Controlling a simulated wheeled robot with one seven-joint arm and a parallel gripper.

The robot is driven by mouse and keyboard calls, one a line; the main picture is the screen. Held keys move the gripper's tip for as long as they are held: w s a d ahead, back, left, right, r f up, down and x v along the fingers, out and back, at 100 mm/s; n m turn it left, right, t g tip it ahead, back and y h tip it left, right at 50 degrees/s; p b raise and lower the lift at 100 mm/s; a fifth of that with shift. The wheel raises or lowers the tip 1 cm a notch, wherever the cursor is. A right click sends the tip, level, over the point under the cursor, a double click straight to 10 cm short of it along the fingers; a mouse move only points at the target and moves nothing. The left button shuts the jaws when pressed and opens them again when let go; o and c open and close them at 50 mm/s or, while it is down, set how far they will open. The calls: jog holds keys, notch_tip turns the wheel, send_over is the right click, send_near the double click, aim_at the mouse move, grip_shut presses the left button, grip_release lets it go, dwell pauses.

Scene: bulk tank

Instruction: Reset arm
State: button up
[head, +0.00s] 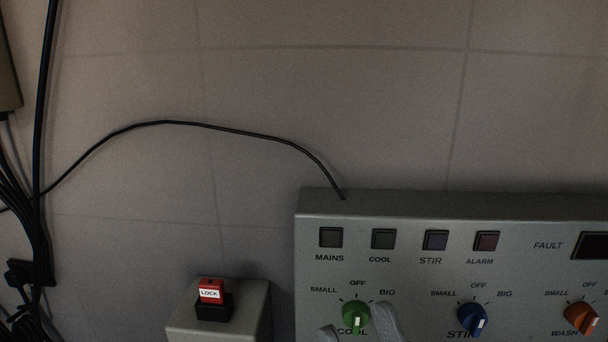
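My gripper (358,322) is at the bottom edge of the head view, in front of the grey control panel (400,210). Its two pale grey fingers stand apart, one on each side of the green COOL knob (355,311). The left finger looks clear of the knob. The right finger is very close to it, and I cannot tell whether they touch. The knob has a white mark on its lower part and sits under the labels SMALL, OFF and BIG. The rest of my gripper and arm is out of view.
A blue STIR knob (473,317) and an orange WASH knob (582,315) are to the right. Above are unlit square lamps and a dark FAULT display (592,246). A red LOCK piece (211,290) sits on a grey box (250,305) at left. Black cables (170,123) cross the wall.

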jog(key=s+d+f+m+g+h, duration=0.1)
jog(key=s+d+f+g+h, duration=0.15)
jog(key=f, duration=0.55)
jog(key=s+d+f+g+h, duration=0.2)
jog(key=s+d+f+h, duration=0.15)
jog(key=f, duration=0.35)
jog(key=s+d+f+m+g+h, duration=0.15)
jog(key=s+d+f, duration=0.25)
jog(key=f, duration=0.4)
jog(key=s+d+f+m+g+h, duration=0.3)
jog(key=s+d+f+h, duration=0.2)
jog(key=s, duration=0.5)
jog(key=shift+s+f+g+b, duration=0.4)
jog(key=shift+f, duration=0.45)
jog(key=shift+o, duration=0.2)
